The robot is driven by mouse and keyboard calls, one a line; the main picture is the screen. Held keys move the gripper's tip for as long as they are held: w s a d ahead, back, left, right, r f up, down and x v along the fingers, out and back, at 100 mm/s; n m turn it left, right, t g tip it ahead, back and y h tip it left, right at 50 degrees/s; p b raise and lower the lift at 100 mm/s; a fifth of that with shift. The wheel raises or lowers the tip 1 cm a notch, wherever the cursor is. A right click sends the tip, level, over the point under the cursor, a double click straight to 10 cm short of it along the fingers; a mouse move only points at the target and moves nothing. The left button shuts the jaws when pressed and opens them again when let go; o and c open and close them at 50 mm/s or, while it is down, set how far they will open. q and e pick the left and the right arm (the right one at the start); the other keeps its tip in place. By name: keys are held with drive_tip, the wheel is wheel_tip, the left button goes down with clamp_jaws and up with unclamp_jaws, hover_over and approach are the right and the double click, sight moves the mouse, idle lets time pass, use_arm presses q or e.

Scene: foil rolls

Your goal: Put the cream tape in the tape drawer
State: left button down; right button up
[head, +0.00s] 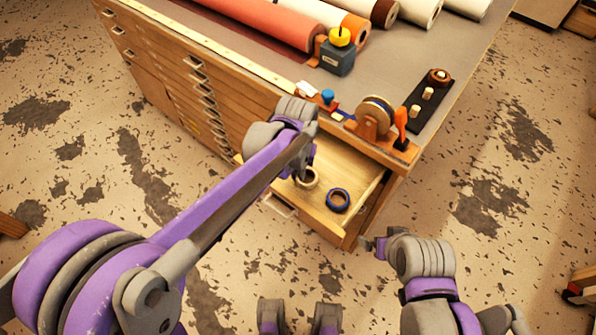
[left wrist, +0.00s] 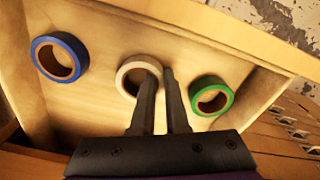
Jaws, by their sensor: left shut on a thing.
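The cream tape (head: 309,186) is a pale ring inside the open drawer (head: 357,178), low over or on its wooden floor; I cannot tell which. My left gripper (head: 307,174) reaches down into the drawer and is shut on the tape. In the left wrist view one finger of the gripper (left wrist: 160,78) is in the hole of the cream tape (left wrist: 124,72) and the other is outside its wall. A blue tape (head: 338,207) and a green tape (left wrist: 225,99) lie on either side of it. My right gripper (head: 371,245) is outside the drawer; its jaws are unclear.
The drawer is in a wooden cabinet. On the cabinet top (head: 440,45) are large rolls, a dark box with a yellow top (head: 338,52), an orange dispenser (head: 374,120) and a black strip with knobs (head: 428,100). The floor in front is free.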

use_arm(q)
drive_tip(key=shift+f, duration=0.1)
drive_tip(key=shift+f, duration=0.15)
drive_tip(key=shift+s+f+b, duration=0.2)
drive_tip(key=shift+f+b, duration=0.05)
drive_tip(key=shift+b, duration=0.1)
drive_tip(key=c, duration=0.9)
unclamp_jaws()
drive_tip(key=shift+r, duration=0.1)
wheel_tip(320, 180, up, 13)
drive_tip(key=p, duration=0.2)
drive_tip(key=s+a+f+n+t, duration=0.1)
drive_tip(key=s+a+f, duration=0.2)
drive_tip(key=s+a, duration=0.2)
drive_tip(key=s+a+f+t, duration=0.2)
drive_tip(key=s+a+f, duration=0.1)
drive_tip(key=s+a, duration=0.2)
drive_tip(key=s+a+f+n+t, duration=0.1)
drive_tip(key=s+a+f, duration=0.2)
drive_tip(key=s+a, duration=0.2)
drive_tip(key=shift+s+a+f+n+t, duration=0.15)
drive_tip(key=shift+s+f+t, duration=0.05)
drive_tip(key=shift+s, duration=0.3)
drive_tip(key=shift+s+a+f+n+t, duration=0.15)
drive_tip(key=shift+s+t, duration=0.05)
drive_tip(key=shift+s, duration=0.3)
